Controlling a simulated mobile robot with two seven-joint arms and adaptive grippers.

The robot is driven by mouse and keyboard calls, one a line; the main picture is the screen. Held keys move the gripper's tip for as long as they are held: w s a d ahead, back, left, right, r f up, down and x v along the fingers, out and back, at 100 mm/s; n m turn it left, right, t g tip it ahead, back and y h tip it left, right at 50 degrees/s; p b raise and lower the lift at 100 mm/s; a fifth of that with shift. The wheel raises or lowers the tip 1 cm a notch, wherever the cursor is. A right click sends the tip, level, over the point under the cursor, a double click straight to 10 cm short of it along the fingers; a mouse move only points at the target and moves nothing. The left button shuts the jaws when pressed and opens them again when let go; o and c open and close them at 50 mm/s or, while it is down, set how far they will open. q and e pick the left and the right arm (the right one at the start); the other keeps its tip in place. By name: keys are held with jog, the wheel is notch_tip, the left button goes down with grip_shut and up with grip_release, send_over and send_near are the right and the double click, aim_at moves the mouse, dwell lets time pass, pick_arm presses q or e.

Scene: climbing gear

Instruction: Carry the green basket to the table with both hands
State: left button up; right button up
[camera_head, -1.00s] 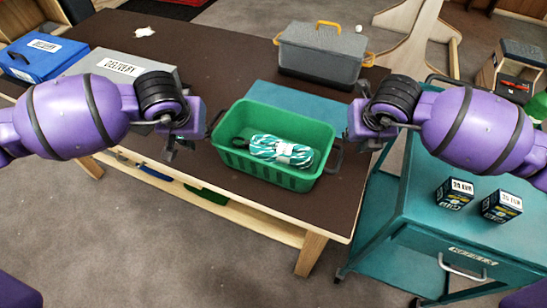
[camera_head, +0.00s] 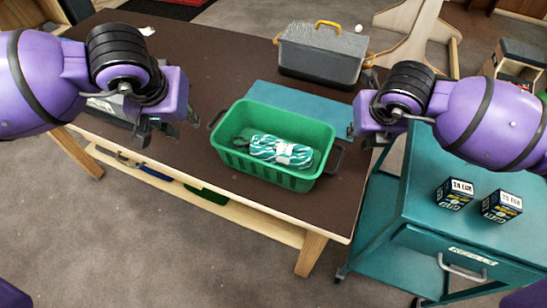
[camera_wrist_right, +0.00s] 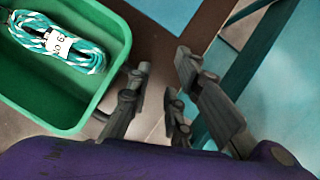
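The green basket (camera_head: 235,163) sits upright on the brown table (camera_head: 185,170), near its front edge, with a coil of teal and white rope (camera_head: 282,150) inside. Its dark handles stick out at the left (camera_head: 214,121) and right (camera_head: 335,160) ends. My left gripper (camera_head: 166,130) is open and empty, left of the left handle and apart from it. My right gripper (camera_head: 362,140) is above and beside the right end, apart from the basket. In the right wrist view its fingers (camera_wrist_right: 160,95) are spread with nothing between them, and the basket (camera_wrist_right: 70,118) is to their left.
A grey toolbox (camera_head: 322,58) with yellow handles stands at the back of the table. A teal mat (camera_head: 285,98) lies behind the basket. A teal cart (camera_head: 415,215) with two small boxes (camera_head: 454,193) (camera_head: 501,206) stands close at the right. The table's left middle is clear.

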jog(key=v, duration=0.8)
jog(key=shift+f, duration=0.1)
